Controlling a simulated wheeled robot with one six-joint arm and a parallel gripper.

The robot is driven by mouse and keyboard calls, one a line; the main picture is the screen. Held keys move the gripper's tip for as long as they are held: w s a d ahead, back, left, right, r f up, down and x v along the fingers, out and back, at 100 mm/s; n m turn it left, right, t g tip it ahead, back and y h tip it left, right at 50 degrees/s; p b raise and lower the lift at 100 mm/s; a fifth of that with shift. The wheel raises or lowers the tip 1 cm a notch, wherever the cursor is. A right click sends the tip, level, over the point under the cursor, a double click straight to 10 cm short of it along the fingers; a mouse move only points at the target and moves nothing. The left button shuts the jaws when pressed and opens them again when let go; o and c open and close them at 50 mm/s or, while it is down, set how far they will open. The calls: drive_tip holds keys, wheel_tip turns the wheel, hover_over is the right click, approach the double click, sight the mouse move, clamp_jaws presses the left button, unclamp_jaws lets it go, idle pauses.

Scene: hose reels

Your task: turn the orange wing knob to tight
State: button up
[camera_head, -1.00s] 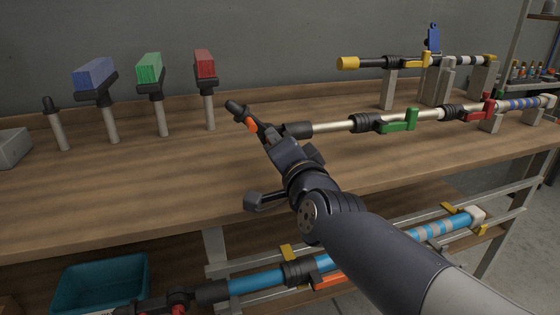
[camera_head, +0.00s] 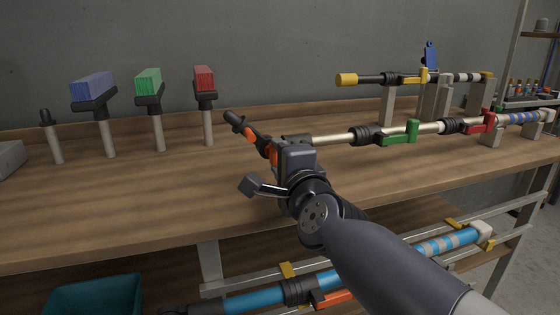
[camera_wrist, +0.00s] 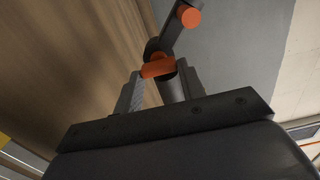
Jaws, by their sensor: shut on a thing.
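The orange wing knob (camera_wrist: 158,68) shows between the fingertips of my gripper (camera_wrist: 160,82) in the wrist view, with a finger on each side. In the head view, my gripper (camera_head: 276,152) is at the left end of the pale pole (camera_head: 330,138), and the knob (camera_head: 270,152) is partly hidden by it. My gripper is shut on the knob. A dark arm with another orange piece (camera_wrist: 189,17) lies beyond it. It shows in the head view as a dark bar (camera_head: 235,120) pointing up and left. The knob's pointer or marks cannot be made out.
The pale pole carries a green lever (camera_head: 400,135) and a red lever (camera_head: 482,122). A yellow-tipped pole (camera_head: 375,79) lies behind on grey supports. Blue (camera_head: 92,86), green (camera_head: 149,82) and red (camera_head: 203,78) brushes stand at the left. The front left bench top is clear.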

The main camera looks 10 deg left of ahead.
idle(0.3)
drive_tip(key=o, duration=1)
drive_tip(key=shift+s, duration=0.1)
drive_tip(key=p+v, duration=0.4)
drive_tip(key=v, duration=0.6)
drive_tip(key=shift+s+d, duration=0.2)
drive_tip(key=shift+s, duration=0.05)
